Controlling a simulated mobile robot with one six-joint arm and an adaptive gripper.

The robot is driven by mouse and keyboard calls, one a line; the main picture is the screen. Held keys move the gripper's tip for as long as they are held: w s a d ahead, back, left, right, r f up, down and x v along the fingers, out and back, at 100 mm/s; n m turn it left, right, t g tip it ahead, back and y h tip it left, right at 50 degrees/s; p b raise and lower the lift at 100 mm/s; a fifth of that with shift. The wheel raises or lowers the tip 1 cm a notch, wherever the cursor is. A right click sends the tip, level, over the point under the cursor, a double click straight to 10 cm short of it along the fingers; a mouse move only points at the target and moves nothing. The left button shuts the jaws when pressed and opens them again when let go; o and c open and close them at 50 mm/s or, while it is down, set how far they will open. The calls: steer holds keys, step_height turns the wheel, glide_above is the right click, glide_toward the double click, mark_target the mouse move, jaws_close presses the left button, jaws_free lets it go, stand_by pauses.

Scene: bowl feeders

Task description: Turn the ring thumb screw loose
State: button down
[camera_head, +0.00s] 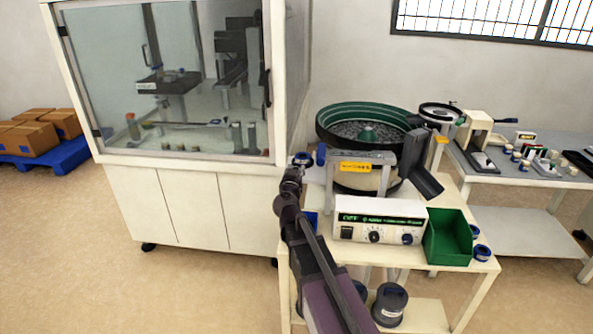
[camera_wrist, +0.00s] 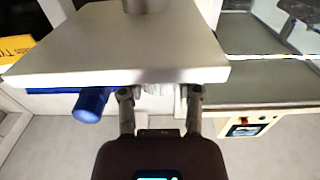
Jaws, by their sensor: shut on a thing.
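My gripper (camera_wrist: 160,94) is at the edge of a pale plate (camera_wrist: 120,50) in the wrist view. Its two fingers stand on either side of a small pale, ridged piece (camera_wrist: 153,90) just under the plate's edge, which appears to be the ring thumb screw. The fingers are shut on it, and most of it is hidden. A blue cylindrical knob (camera_wrist: 90,104) sticks out just left of the fingers, apart from them. In the head view my gripper (camera_head: 293,174) is at the left side of the bowl feeder (camera_head: 365,130), where the screw cannot be made out.
A glass-fronted cabinet (camera_head: 190,205) stands close on the left of my gripper. The feeder's control box (camera_head: 380,220) and a green bin (camera_head: 450,237) are on the cart to the right. A side table (camera_head: 535,148) with small parts is farther right.

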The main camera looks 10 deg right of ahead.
steer(key=shift+s+n+t+y, duration=0.1)
steer(key=shift+n+t+y, duration=0.15)
steer(key=shift+n+y, duration=1.35)
steer(key=shift+n+t+y, duration=0.25)
steer(key=shift+n+y, duration=0.65)
steer(key=shift+y, duration=1.3)
steer(key=shift+n+y, duration=0.4)
steer(key=shift+y, duration=0.3)
steer(key=shift+c, duration=1.5)
jaws_free()
steer(key=shift+s+d, duration=0.2)
steer(key=shift+s, duration=1)
steer(key=shift+s+d, duration=0.25)
steer(key=shift+s, duration=1)
steer(key=shift+s+d, duration=0.2)
steer(key=shift+s, duration=1)
steer(key=shift+d, duration=0.15)
